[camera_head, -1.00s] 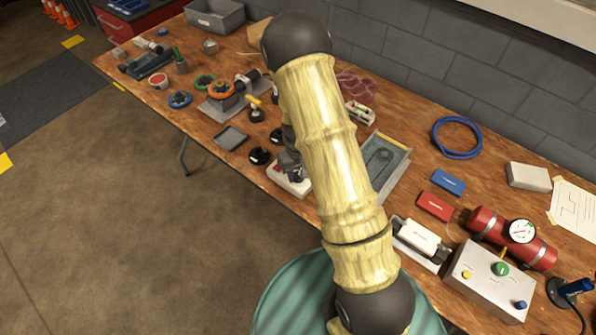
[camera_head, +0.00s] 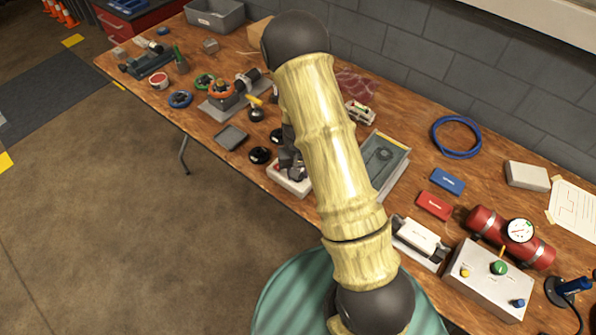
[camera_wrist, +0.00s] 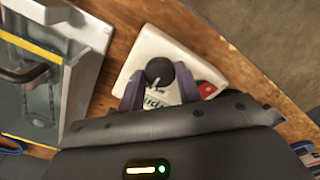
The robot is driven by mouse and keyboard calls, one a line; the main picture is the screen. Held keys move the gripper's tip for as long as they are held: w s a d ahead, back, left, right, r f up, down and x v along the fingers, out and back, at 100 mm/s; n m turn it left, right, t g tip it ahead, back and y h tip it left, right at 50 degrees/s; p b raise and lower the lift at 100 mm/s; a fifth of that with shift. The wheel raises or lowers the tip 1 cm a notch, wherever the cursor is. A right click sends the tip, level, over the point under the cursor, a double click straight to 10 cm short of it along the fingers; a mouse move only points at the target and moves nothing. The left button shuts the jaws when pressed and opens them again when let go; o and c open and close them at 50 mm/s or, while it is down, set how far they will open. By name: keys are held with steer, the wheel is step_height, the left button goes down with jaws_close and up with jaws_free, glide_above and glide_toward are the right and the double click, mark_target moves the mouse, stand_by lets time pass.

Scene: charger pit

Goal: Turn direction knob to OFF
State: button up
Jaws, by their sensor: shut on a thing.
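The direction knob is a round black knob (camera_wrist: 159,71) with a light pointer line, on top of a white box in the wrist view. The knob is hidden there.
A control box with coloured knobs (camera_head: 490,285) is at the right.

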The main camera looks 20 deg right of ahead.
steer(key=o, duration=1)
step_height(320, 180, up, 18)
steer(key=shift+f, duration=0.25)
steer(key=s+r+n+t+p, duration=0.1)
steer(key=s+r, duration=0.5)
steer(key=s, duration=0.8)
steer(key=shift+s+n+t, duration=0.25)
steer(key=shift+n+t, duration=0.15)
steer(key=shift+t, duration=0.4)
